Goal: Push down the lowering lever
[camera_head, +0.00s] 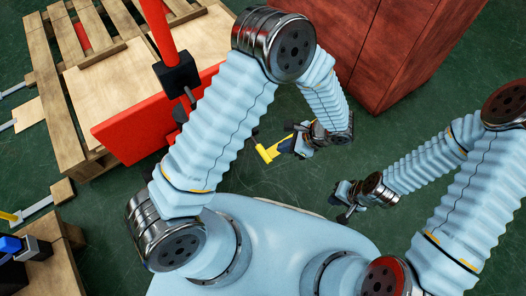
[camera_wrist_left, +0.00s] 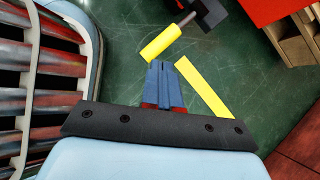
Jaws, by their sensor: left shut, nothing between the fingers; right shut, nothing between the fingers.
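A yellow cylindrical lever handle (camera_head: 267,152) shows beside my left gripper in the head view. In the left wrist view the handle (camera_wrist_left: 160,43) sits on a grey rod that runs to a black block (camera_wrist_left: 207,12). My left gripper (camera_head: 286,146) is shut and empty. Its blue fingertips (camera_wrist_left: 160,64) appear just below the handle in the wrist picture; I cannot tell whether they touch it. My right gripper (camera_head: 340,205) is shut and empty, low over the floor, apart from the lever.
A yellow strip (camera_wrist_left: 204,86) lies right of the left fingers. A red panel (camera_head: 120,128) and red post (camera_head: 159,28) stand left of the lever. Wooden pallets (camera_head: 45,75) are at left, a dark red cabinet (camera_head: 400,45) at upper right. Green floor between is clear.

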